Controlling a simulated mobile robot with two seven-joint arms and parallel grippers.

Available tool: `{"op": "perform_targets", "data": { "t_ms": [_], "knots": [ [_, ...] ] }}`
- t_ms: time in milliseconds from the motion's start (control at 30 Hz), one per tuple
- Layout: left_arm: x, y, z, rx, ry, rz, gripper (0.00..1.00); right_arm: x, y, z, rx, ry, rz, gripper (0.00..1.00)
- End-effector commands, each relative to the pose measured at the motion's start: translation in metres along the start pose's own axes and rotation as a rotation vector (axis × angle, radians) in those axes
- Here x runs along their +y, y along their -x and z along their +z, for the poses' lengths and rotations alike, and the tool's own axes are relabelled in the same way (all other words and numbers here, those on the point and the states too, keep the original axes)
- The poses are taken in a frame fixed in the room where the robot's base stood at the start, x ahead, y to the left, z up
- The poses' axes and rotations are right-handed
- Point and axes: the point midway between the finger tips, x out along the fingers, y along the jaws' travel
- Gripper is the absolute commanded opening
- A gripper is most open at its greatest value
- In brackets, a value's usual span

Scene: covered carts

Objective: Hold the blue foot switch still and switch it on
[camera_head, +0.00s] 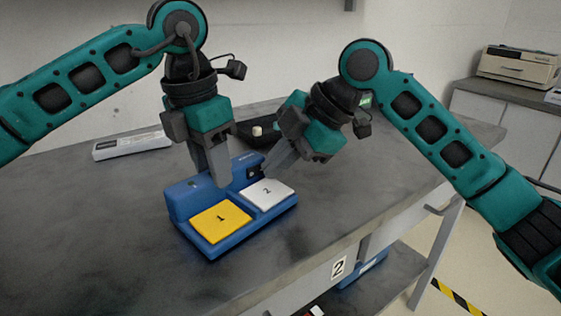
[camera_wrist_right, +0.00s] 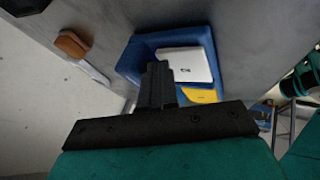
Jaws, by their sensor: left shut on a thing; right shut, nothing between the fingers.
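The blue foot switch (camera_head: 183,204) sits on the grey cart top. It has a yellow pedal marked 1 (camera_head: 220,222) and a white pedal marked 2 (camera_head: 267,194), with a raised blue back and a dark fitting at its right end. My left gripper (camera_head: 220,180) is shut on the raised back, near its middle. My right gripper (camera_head: 272,170) is shut and empty, tilted down just behind the white pedal. In the right wrist view, its fingers (camera_wrist_right: 158,85) overlap the blue switch (camera_wrist_right: 137,52) beside the white pedal (camera_wrist_right: 187,66); contact is unclear.
A long white device (camera_head: 132,145) lies on the cart behind left. A black tray (camera_head: 247,141) holding a small pale object is behind the grippers. The cart top (camera_head: 90,240) is clear in front and left. A beige printer (camera_head: 518,66) stands on a far right cabinet.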

Motion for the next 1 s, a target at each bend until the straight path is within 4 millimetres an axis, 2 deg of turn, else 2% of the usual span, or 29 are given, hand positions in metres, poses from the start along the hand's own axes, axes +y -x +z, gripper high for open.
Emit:
{"op": "perform_targets", "data": {
  "t_ms": [167,300,667,1000],
  "knots": [
    [0.0,0.0,0.0,0.001,-0.001,-0.001,0.0,0.003,-0.001,0.0,0.001,-0.001,0.0,0.0],
    [-0.001,0.0,0.0,0.001,-0.003,-0.002,0.0,0.012,-0.005,0.002,0.002,-0.001,0.0,0.0],
    [-0.004,0.0,0.001,0.0,-0.017,-0.006,0.0,0.011,-0.004,0.002,-0.003,-0.003,0.007,0.0],
    [-0.005,-0.001,0.001,-0.003,-0.017,-0.007,0.0,0.001,-0.005,-0.011,0.004,0.002,0.004,0.0]
  ]
}}
